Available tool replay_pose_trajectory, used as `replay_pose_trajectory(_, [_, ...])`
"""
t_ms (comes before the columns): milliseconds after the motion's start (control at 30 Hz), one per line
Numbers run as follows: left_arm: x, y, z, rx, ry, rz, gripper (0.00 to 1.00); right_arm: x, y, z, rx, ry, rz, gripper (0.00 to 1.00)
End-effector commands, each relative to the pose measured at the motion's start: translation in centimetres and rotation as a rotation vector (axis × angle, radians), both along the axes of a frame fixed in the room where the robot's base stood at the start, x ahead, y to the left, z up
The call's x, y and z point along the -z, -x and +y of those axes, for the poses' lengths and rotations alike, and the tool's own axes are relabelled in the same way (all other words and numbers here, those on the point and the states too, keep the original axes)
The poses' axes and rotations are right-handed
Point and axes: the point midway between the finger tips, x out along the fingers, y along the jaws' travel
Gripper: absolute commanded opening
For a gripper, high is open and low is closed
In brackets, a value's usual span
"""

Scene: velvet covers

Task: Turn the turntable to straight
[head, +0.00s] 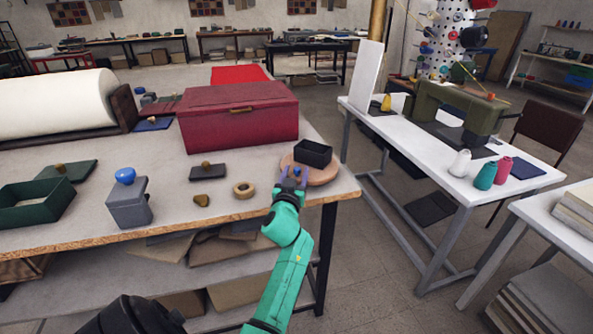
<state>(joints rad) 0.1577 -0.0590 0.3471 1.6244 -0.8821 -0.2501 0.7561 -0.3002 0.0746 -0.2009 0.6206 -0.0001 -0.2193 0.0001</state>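The turntable (325,174) is a round wooden disc near the right front corner of the workbench. A small black open tray (313,152) sits on it, turned at an angle to the bench edge. My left gripper (293,176), on the green arm, is at the disc's front left edge, with its purple fingers apart. A small blue spot shows between the fingers; I cannot tell whether they touch it or the disc. The gripper hides part of the disc's near edge. My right gripper is not in view.
A large red box (238,122) stands behind the turntable on the bench (165,205). A tape ring (244,190), a blue-knobbed grey block (128,203) and a green tray (38,203) lie to the left. A white table with a sewing machine (455,108) stands right, across a floor gap.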

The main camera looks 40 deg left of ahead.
Motion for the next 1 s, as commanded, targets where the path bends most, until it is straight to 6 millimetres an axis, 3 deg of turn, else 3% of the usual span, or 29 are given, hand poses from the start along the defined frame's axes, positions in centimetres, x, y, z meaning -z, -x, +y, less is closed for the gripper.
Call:
replay_pose_trajectory(33, [0.01, -0.01, -0.01, 0.000, 0.000, 0.000, 0.54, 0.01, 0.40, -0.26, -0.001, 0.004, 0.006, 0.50])
replay_pose_trajectory(167, [0.01, -0.01, -0.02, 0.000, 0.000, 0.000, 0.04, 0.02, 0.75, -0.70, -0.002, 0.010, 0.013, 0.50])
replay_pose_trajectory(200, [0.01, -0.02, -0.01, 0.001, 0.000, 0.000, 0.00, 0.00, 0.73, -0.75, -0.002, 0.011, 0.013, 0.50])
replay_pose_trajectory(1000, [0.13, -0.03, -0.02, 0.001, 0.002, 0.003, 0.00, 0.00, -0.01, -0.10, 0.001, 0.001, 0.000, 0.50])
